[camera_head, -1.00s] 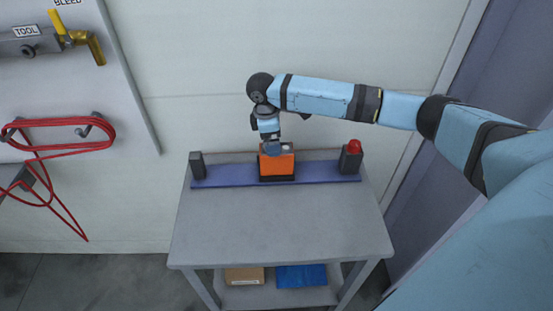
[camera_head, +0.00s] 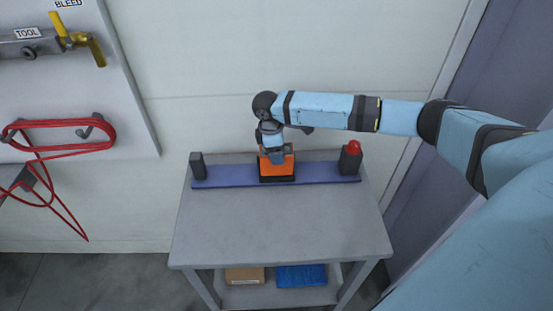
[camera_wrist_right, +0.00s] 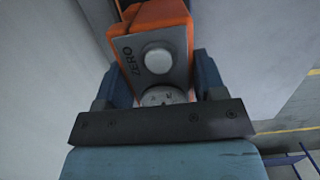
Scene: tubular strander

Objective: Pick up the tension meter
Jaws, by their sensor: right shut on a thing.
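The tension meter (camera_head: 276,169) is an orange and black box on the blue strip at the back of the grey table. In the right wrist view its orange body (camera_wrist_right: 150,30) shows close up, with a grey face marked ZERO and a round white button. My right gripper (camera_head: 276,158) reaches down onto it from above. In the right wrist view its two blue fingers (camera_wrist_right: 155,85) stand on either side of the meter, shut on it. The fingertips are partly hidden behind the meter. My left gripper is not in view.
The blue strip (camera_head: 225,176) carries a dark block (camera_head: 198,165) at its left end and a dark block with a red dome (camera_head: 351,157) at its right end. The grey tabletop (camera_head: 280,225) in front is clear. A wall stands close behind.

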